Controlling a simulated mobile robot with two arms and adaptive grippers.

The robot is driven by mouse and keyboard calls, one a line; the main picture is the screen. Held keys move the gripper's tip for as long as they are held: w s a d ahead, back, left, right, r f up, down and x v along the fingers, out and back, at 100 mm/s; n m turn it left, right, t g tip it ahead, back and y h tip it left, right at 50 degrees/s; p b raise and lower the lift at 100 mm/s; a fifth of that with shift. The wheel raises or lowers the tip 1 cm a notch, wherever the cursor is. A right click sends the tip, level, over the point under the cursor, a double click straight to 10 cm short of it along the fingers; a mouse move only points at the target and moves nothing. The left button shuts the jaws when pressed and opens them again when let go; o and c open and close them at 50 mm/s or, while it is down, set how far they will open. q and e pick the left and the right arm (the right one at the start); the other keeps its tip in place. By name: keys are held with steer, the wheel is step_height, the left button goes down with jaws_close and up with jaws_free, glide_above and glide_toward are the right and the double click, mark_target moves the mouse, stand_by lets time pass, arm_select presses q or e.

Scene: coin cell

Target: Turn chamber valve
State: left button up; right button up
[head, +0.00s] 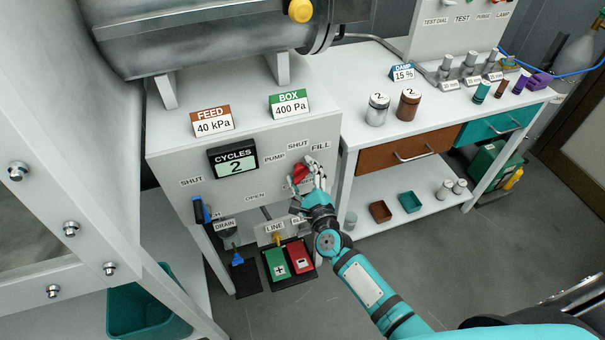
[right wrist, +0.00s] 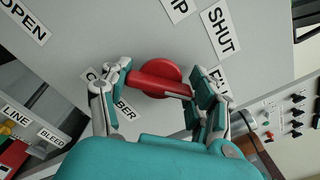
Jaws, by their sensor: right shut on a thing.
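The chamber valve is a red handle (head: 300,174) on the grey front panel, among labels reading PUMP, SHUT and FILL. In the right wrist view the red handle (right wrist: 158,80) has a round hub and a bar, and a partly covered CHAMBER label lies beside it. My right gripper (head: 312,180) is at the handle. In the right wrist view its fingers (right wrist: 160,88) are shut on the bar, one at each end. The fingers hide part of the handle in the head view. My left gripper is not in view.
A blue handle (head: 201,210) sits at the panel's left. Below are a yellow LINE valve (head: 277,238), a green plus pad (head: 277,264) and a red pad (head: 300,256). A bench (head: 368,135) with jars stands right. Free floor lies at the lower right.

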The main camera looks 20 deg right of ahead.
steer(key=shift+c, duration=1.1)
steer(key=shift+n, duration=0.4)
steer(key=n, duration=0.3)
steer(key=shift+p, duration=0.4)
steer(key=n+p, duration=0.1)
steer(key=n, duration=0.5)
steer(key=n+p, duration=0.1)
steer(key=n, duration=0.4)
steer(key=shift+n+p, duration=0.4)
steer(key=shift+f+n+p, duration=0.1)
steer(key=shift+n+p, duration=0.3)
steer(key=shift+n, duration=1.8)
steer(key=shift+s, duration=0.1)
steer(key=o, duration=1.2)
